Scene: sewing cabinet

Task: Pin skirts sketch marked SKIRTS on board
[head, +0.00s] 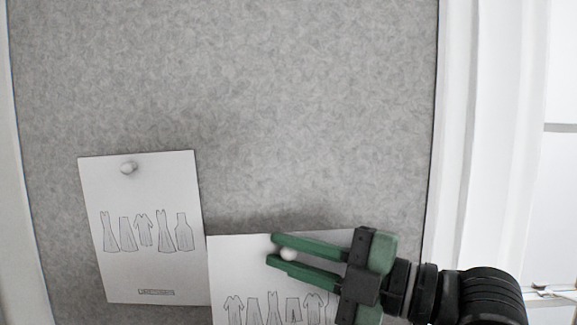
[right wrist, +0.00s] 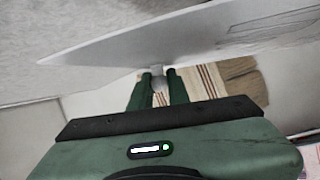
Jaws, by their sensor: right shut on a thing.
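A white sketch sheet (head: 238,262) with several garment drawings is at the lower middle of the grey board (head: 290,110) in the head view. Its lower part is cut off by the frame, so any SKIRTS label is out of sight. My right gripper (head: 272,250) comes in from the right across the sheet. Its green fingers are shut on a white pin (head: 288,254) near the sheet's top. In the right wrist view the pin (right wrist: 158,82) is between the fingertips, with its tip at the sheet (right wrist: 195,38). My left gripper is not in view.
Another sketch sheet (head: 148,270) hangs on the board at left under a white pin (head: 128,167); its small label is unreadable. The board's upper area is bare. A white frame (head: 480,120) and a window lie to the right.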

